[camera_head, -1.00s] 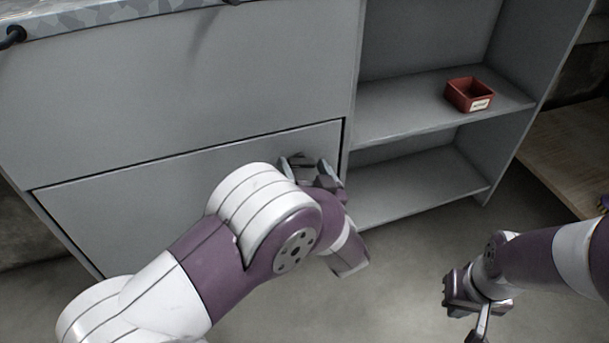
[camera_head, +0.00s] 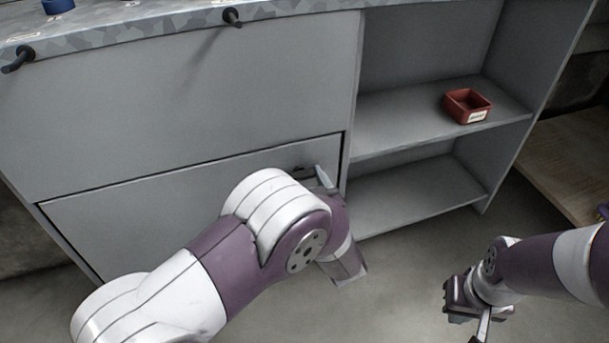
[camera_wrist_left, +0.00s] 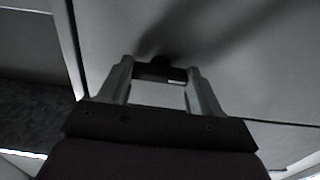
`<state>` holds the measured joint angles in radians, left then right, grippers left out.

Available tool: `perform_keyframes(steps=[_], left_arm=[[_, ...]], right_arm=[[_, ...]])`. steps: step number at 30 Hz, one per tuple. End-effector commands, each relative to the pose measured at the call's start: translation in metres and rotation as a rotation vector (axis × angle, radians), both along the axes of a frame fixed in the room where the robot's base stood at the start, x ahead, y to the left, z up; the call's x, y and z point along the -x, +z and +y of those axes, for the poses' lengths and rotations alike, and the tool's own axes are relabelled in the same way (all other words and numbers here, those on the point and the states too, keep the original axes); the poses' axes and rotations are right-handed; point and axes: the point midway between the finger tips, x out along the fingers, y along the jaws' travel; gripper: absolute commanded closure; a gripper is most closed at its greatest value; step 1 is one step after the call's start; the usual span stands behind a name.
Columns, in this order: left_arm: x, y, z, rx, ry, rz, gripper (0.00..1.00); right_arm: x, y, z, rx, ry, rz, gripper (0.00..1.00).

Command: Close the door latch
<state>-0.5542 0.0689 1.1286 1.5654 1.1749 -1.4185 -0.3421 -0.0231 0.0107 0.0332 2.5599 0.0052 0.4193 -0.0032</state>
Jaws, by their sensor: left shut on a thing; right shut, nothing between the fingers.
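The grey cabinet has a lower door panel (camera_head: 150,205) that sits in its frame with dark gaps along its edges. A small dark latch (camera_head: 302,169) is at the panel's upper right, mostly hidden behind my left arm. My left gripper (camera_head: 313,175) is at this latch, partly covered by my own wrist. In the left wrist view, the fingers (camera_wrist_left: 160,84) are shut on the dark latch piece (camera_wrist_left: 161,70) against the grey panel. The latch's exact angle is hard to tell. My right gripper (camera_head: 480,308) is shut and empty, low at the right, away from the cabinet.
Open shelves (camera_head: 420,118) stand right of the door, with a red bin (camera_head: 467,105) on the upper one. Black hooks (camera_head: 232,17) stick out from the cabinet's top edge. A wooden surface (camera_head: 570,150) is at the far right. The floor before the shelves is clear.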

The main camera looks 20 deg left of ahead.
Motion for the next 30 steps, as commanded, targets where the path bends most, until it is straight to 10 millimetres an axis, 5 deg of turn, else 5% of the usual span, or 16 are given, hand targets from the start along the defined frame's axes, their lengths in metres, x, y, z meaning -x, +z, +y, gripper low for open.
perform_keyframes(steps=[8, 9, 11, 22, 30], left_arm=[[0.000, -0.001, 0.000, 0.010, 0.001, -0.005, 0.67], [0.000, -0.001, 0.000, 0.010, 0.001, -0.005, 0.23], [0.000, -0.001, 0.000, 0.010, 0.001, -0.005, 0.11], [0.006, 0.002, -0.005, 0.008, -0.003, -0.003, 0.11], [0.058, 0.006, -0.041, 0.004, -0.008, -0.001, 0.11]], right_arm=[[0.000, -0.001, 0.000, 0.000, 0.000, 0.000, 1.00], [0.000, -0.001, 0.000, 0.000, 0.000, 0.000, 1.00], [0.000, -0.001, 0.000, 0.000, 0.000, 0.000, 1.00], [0.000, 0.006, 0.000, 0.000, 0.000, 0.000, 1.00], [0.000, 0.040, 0.000, 0.000, 0.000, 0.000, 1.00]])
